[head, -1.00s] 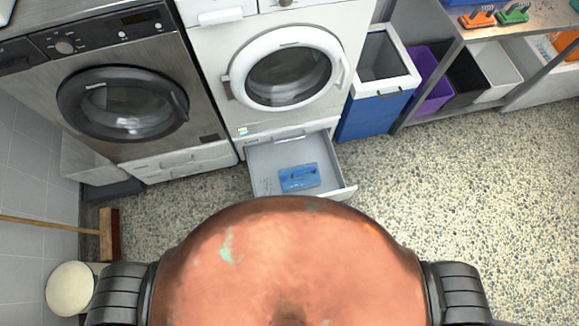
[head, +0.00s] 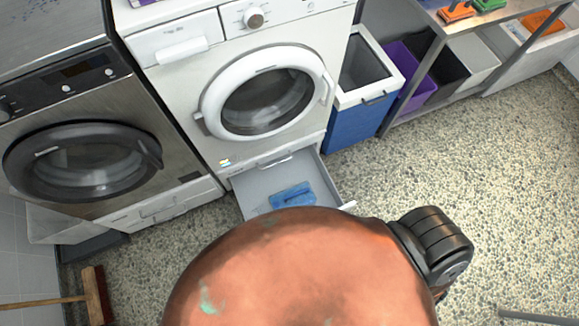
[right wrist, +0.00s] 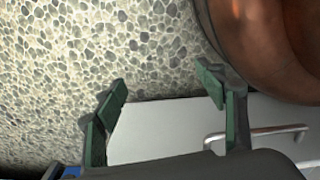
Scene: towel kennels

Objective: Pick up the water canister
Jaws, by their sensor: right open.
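A blue object with a moulded handle (head: 292,195) lies in the open grey drawer (head: 323,188) below the white machine in the head view. It is the only thing there that could be the water canister, but I cannot tell for certain. My right gripper (right wrist: 163,87) is open and empty in the right wrist view. Its green-padded fingers are over speckled floor and the edge of a pale panel with a metal handle (right wrist: 255,133). The blue object is not clearly seen between the fingers. My left gripper is not in view.
The white machine (head: 180,100) stands beside a dark steel one (head: 165,130). A blue bin with a white rim (head: 350,130) and a shelf unit with purple (head: 415,85) and other bins are at the right. A broom (head: 98,295) is bottom left.

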